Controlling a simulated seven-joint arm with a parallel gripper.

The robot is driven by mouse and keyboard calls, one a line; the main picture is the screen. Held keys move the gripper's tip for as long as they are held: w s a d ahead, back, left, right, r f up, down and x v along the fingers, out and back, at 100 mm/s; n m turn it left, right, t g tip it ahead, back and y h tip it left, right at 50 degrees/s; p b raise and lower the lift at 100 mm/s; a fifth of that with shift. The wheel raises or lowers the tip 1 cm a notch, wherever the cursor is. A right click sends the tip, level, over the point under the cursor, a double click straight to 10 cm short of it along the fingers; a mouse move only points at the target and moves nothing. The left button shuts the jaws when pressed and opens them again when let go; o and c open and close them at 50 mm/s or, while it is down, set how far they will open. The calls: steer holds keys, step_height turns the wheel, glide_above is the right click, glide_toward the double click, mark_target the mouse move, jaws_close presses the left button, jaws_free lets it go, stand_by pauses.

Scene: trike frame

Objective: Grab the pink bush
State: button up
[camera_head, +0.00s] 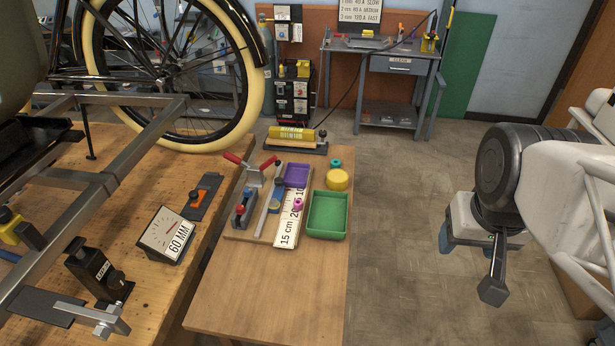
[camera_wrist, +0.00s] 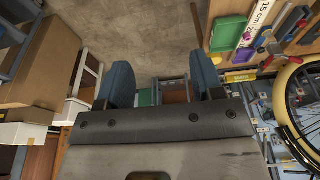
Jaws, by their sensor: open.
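The pink bush (camera_head: 297,204) is a small pink piece on the white ruler strip (camera_head: 288,228), near the middle of the side table. In the wrist view a tiny pink spot (camera_wrist: 247,33) shows beside the ruler strip at the upper right. My gripper (camera_head: 492,285) hangs over the floor, to the right of the table and well apart from the bush. In the wrist view my gripper (camera_wrist: 163,82) has its two blue fingers spread, with nothing between them.
A green tray (camera_head: 327,215), a yellow round piece (camera_head: 338,179) and a purple tray (camera_head: 297,175) stand close around the bush. A red-handled tool (camera_head: 251,170) stands to its left. The table's front part (camera_head: 270,300) is clear.

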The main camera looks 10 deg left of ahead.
steer(key=w+a+f+n+t+h, duration=0.1)
steer(key=w+a+f+n+h, duration=0.25)
steer(key=w+n, duration=0.35)
steer(key=w+a+f+n+t+h, duration=0.1)
steer(key=w+a+f+n+h, duration=0.15)
steer(key=w+f+n, duration=0.4)
steer(key=w+a+f+n+t+h, duration=0.1)
steer(key=w+a+f+n+h, duration=0.2)
steer(key=w, duration=0.6)
steer(key=n+t+y, duration=0.6)
steer(key=n+t, duration=0.2)
steer(key=n, duration=0.9)
glide_toward(298, 205)
steer(key=shift+w+a, duration=0.15)
steer(key=shift+w, duration=0.8)
steer(key=shift+g, duration=0.3)
steer(key=shift+x, duration=1.3)
steer(key=shift+w, duration=0.15)
